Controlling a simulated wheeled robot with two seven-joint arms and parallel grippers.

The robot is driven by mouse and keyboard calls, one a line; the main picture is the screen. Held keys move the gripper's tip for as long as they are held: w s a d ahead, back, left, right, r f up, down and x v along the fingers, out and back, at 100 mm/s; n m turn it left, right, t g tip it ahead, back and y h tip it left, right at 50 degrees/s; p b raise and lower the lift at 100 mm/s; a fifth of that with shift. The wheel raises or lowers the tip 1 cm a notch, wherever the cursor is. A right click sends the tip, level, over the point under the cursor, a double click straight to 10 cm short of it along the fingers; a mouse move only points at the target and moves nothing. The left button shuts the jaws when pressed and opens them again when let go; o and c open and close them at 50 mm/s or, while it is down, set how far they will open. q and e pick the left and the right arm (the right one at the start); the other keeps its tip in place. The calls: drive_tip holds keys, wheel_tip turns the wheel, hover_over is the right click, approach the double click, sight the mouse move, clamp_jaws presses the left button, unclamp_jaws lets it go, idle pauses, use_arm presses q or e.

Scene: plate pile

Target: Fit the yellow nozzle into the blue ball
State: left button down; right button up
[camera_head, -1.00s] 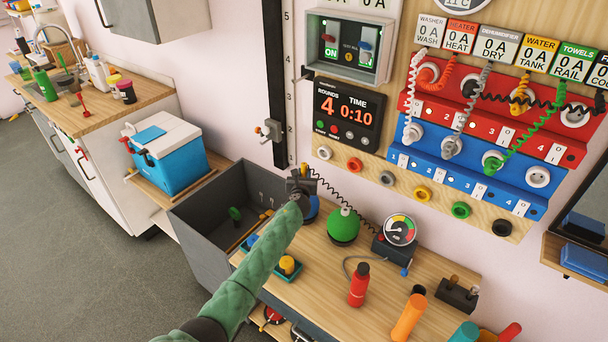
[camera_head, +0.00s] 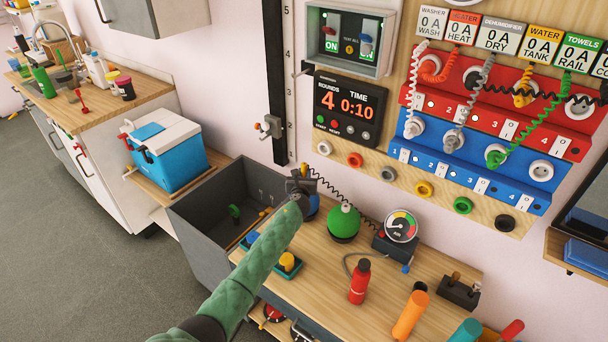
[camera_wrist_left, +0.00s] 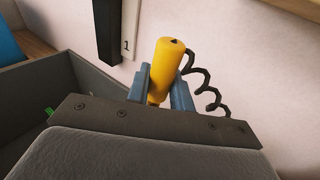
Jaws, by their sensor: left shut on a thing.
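My left gripper (camera_head: 302,184) is over the back left of the workbench, beside the grey bin. In the left wrist view its two blue-grey fingers (camera_wrist_left: 161,90) are shut on the yellow nozzle (camera_wrist_left: 168,62). The nozzle stands up between them, slightly tilted, with a black coiled cord beside it. The blue ball (camera_head: 314,207) shows only in part, behind the gripper and wrist. I cannot tell whether nozzle and ball touch. My right gripper is not in view.
A green ball (camera_head: 343,222) stands just right of the blue one, then a pressure gauge (camera_head: 400,226). A red bottle (camera_head: 360,281) and an orange cylinder (camera_head: 410,314) stand nearer. The grey bin (camera_head: 210,231) is at left.

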use_arm(q)
drive_tip(key=shift+f+b, duration=0.8)
drive_tip(key=shift+f, duration=0.2)
drive_tip(key=c, duration=1.1)
unclamp_jaws()
drive_tip(key=shift+c, duration=0.2)
drive_tip(key=shift+s, duration=0.1)
drive_tip(key=s, duration=0.7)
drive_tip(key=shift+s+a+r, duration=0.25)
drive_tip(key=shift+a+r, duration=0.15)
